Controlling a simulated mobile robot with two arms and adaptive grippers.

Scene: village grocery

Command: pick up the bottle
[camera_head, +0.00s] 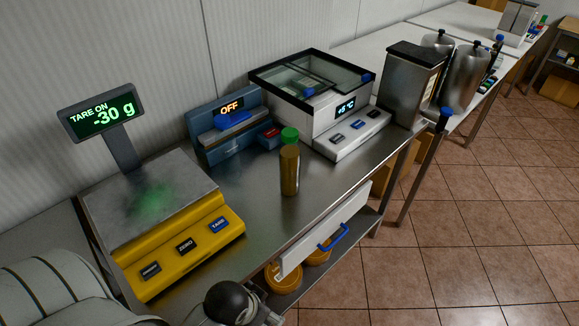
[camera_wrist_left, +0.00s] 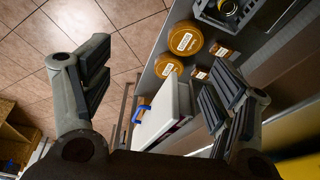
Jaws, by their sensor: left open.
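The bottle (camera_head: 289,171) is a gold-brown cylinder with a green cap, standing upright on the steel counter between the yellow scale and the white device. I cannot pick it out in the left wrist view. My left gripper (camera_wrist_left: 155,95) is open, its two dark-padded fingers wide apart with nothing between them. It is over the counter's front side, with the drawer and lower shelf in its sight. In the head view my left arm shows at the bottom left, but its fingers cannot be made out. My right gripper is not in view.
A yellow scale (camera_head: 185,247) stands left of the bottle, with a blue sealer (camera_head: 215,150) and white device (camera_head: 352,138) behind. An open drawer (camera_head: 327,230) juts out in front; it also shows in the wrist view (camera_wrist_left: 160,112). Orange jars (camera_wrist_left: 184,40) sit on the lower shelf.

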